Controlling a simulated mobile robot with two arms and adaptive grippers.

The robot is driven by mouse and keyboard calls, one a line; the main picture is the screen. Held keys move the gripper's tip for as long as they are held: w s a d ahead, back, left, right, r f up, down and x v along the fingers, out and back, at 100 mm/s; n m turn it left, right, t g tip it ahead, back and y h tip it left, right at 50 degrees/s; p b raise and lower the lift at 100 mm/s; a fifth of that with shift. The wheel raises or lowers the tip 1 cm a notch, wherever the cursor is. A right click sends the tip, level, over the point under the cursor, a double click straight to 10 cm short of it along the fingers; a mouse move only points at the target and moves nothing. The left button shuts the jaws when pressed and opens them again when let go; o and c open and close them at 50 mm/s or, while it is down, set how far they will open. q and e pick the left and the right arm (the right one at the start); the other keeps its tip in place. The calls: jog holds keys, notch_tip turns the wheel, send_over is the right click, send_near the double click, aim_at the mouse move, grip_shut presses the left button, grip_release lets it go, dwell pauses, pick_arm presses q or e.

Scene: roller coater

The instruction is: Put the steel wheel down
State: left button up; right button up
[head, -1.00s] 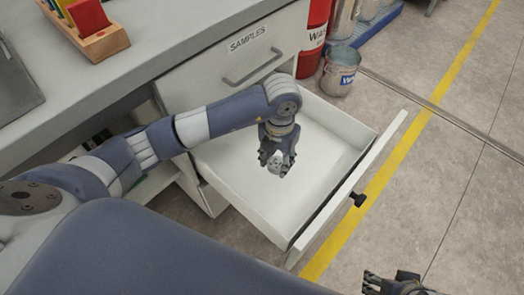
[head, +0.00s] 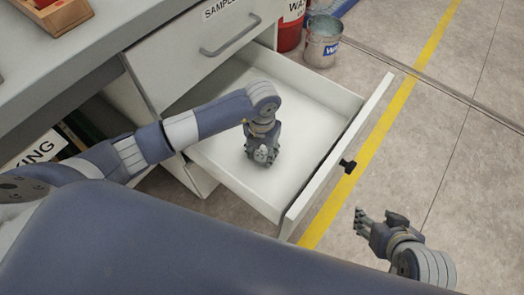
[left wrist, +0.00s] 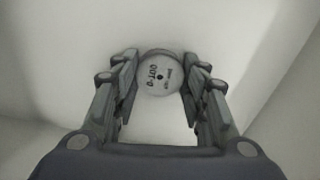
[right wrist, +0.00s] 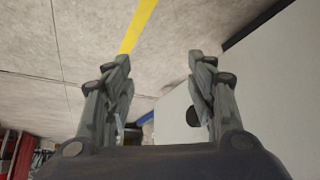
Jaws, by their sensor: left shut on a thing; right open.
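The steel wheel (left wrist: 161,76) shows in the left wrist view as a pale round disc with dark lettering and a small centre hole. It sits between the fingertips of my left gripper (left wrist: 160,85), which is shut on it. In the head view my left gripper (head: 262,155) is inside the open white drawer (head: 310,105), low over its floor. I cannot tell whether the wheel touches the drawer floor. My right gripper (head: 376,225) is open and empty, outside the drawer at the lower right; its spread fingers also show in the right wrist view (right wrist: 160,75).
The drawer front (head: 340,150) has a black knob (head: 348,166). The drawer floor around my left gripper is bare. A closed drawer (head: 200,55) with a handle is above. A metal bucket (head: 322,42) and a red bin (head: 290,30) stand on the floor behind.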

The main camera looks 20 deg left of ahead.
pick_arm(q)
jog(key=shift+f, duration=0.1)
jog(key=o, duration=1.1)
pick_arm(e)
jog(key=shift+w+a+r, duration=0.1)
jog(key=shift+w+r, duration=0.1)
jog(key=shift+w, duration=0.1)
